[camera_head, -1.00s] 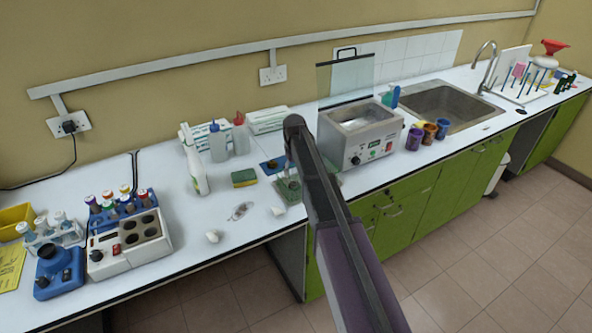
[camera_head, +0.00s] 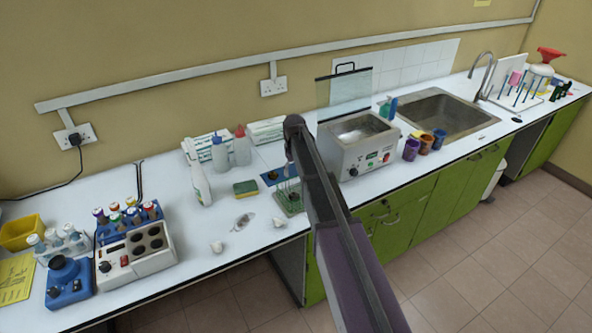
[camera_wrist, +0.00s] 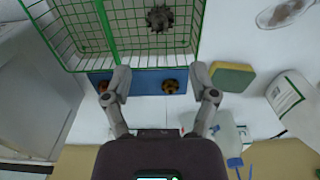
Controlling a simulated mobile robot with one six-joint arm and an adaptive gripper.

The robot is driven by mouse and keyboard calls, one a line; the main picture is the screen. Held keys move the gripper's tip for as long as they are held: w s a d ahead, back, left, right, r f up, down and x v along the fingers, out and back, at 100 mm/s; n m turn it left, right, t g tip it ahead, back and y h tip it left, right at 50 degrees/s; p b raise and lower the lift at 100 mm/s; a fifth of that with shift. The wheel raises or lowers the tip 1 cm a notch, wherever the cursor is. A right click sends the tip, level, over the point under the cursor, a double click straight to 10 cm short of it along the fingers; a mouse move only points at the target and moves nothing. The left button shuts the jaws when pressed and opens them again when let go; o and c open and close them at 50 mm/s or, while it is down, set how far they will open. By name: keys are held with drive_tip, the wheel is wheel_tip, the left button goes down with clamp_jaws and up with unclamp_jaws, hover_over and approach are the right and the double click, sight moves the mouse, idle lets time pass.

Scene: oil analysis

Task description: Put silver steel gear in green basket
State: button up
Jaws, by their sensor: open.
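The green wire basket (camera_wrist: 150,45) fills the top middle of the wrist view. The toothed steel gear (camera_wrist: 160,18), dark grey here, appears inside it, against the grid. In the head view the basket (camera_head: 291,205) stands on the counter, partly hidden by my arm, and the gear cannot be made out. My gripper (camera_wrist: 160,73) is open, its fingers wide apart with nothing between them, over the basket's near edge. A blue mat (camera_wrist: 140,76) beside the basket bears two brass-coloured parts (camera_wrist: 105,87) (camera_wrist: 170,86).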

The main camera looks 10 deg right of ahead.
idle(0.5)
drive_tip(key=s+m, duration=0.3)
drive_tip(key=s, duration=2.6)
drive_tip(key=shift+d+m, duration=0.3)
